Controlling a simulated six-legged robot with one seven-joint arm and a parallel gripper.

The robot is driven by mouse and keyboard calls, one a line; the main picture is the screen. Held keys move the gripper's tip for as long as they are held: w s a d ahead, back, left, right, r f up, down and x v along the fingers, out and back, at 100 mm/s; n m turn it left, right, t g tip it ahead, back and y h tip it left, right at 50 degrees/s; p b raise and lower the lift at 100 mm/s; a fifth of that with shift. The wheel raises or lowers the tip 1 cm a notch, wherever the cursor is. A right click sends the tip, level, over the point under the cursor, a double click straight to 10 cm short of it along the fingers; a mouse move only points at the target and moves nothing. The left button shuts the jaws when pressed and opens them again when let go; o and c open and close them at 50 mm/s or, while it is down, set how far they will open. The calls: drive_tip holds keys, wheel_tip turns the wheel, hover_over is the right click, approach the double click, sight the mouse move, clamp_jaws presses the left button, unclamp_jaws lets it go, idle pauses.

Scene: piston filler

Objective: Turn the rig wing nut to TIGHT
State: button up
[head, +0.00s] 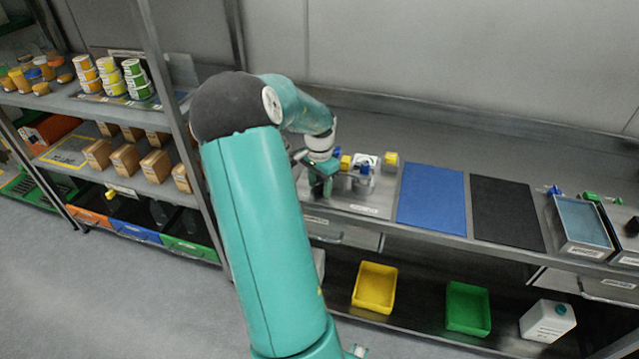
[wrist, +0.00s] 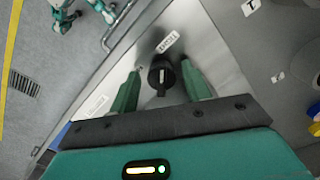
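In the wrist view a black wing nut (wrist: 161,72) stands on a bare metal plate (wrist: 205,45), its wing pointing toward my palm with a pale mark on it. A white label (wrist: 168,42), which seems to read TIGHT, lies just beyond it. My gripper (wrist: 160,69) is open. Its two green fingers stand on either side of the nut, with a visible gap on both sides. In the head view my gripper (head: 322,172) is over the left part of the bench, and my arm and gripper hide the wing nut.
Close to my gripper's right is a fixture with a blue-topped part (head: 365,170) and yellow blocks (head: 391,159). Further right lie a blue mat (head: 431,198), a black mat (head: 506,212) and a tray (head: 582,225). A rack with jars and boxes (head: 125,160) stands left.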

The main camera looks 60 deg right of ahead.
sight(320, 186)
drive_tip(key=shift+w+d, duration=0.1)
idle(0.5)
drive_tip(key=shift+n, duration=0.8)
drive_tip(key=n, duration=0.4)
wheel_tip(320, 186, up, 14)
drive_tip(key=w+a+r+n+t, duration=0.1)
drive_tip(key=w+a+r+n, duration=0.1)
drive_tip(key=a, duration=0.5)
drive_tip(key=w+a+r+n, duration=0.2)
drive_tip(key=w+a, duration=0.3)
drive_tip(key=a, duration=0.3)
drive_tip(key=w+a+r+n+t, duration=0.1)
drive_tip(key=w+a+r+n, duration=0.1)
drive_tip(key=a, duration=0.5)
drive_tip(key=shift+w+a+r+n+t, duration=0.2)
drive_tip(key=shift+w+n+t, duration=0.1)
drive_tip(key=shift+w+n, duration=0.3)
drive_tip(key=shift+w, duration=0.1)
